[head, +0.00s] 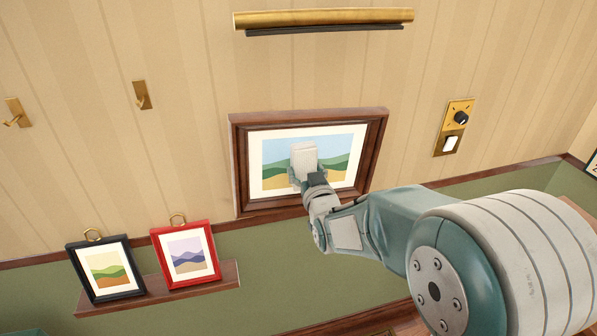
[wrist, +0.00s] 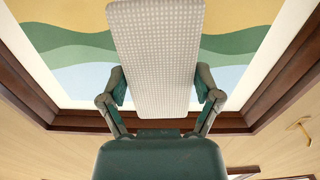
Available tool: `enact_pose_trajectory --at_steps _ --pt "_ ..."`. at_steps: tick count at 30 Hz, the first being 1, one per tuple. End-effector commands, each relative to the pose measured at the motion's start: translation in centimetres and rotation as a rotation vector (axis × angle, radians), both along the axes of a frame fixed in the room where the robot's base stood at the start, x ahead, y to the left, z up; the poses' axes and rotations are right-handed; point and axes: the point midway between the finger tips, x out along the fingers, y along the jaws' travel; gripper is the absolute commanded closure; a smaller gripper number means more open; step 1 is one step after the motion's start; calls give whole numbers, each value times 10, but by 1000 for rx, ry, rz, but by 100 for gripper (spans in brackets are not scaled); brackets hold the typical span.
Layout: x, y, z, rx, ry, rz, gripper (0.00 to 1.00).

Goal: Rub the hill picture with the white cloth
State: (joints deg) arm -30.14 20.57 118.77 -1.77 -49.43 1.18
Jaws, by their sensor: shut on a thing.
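The hill picture (head: 268,178) hangs on the striped wall in a dark wood frame, with green hills, a yellow foreground and a blue sky. It fills the wrist view's background (wrist: 72,55), appearing upside down. The white cloth (head: 303,154) is a pale, dotted, folded pad in front of the picture's middle; it shows large in the wrist view (wrist: 155,50). My gripper (head: 308,177) is shut on the cloth, one finger on each side. The cloth hides part of the hills. I cannot tell whether it touches the picture's surface.
A brass picture light (head: 320,18) sticks out above the frame. A brass dimmer and switch plate (head: 453,128) is to the right. A black-framed picture (head: 106,271) and a red-framed picture (head: 186,254) stand on a wooden ledge (head: 160,303) at lower left. Brass hooks (head: 142,95) are on the left wall.

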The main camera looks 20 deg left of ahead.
Motion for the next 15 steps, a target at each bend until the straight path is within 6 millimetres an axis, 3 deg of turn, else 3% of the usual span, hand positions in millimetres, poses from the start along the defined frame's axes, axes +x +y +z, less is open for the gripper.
enact_pose_trajectory --at_steps 15 --pt "17 -25 -2 1 1 -3 57"
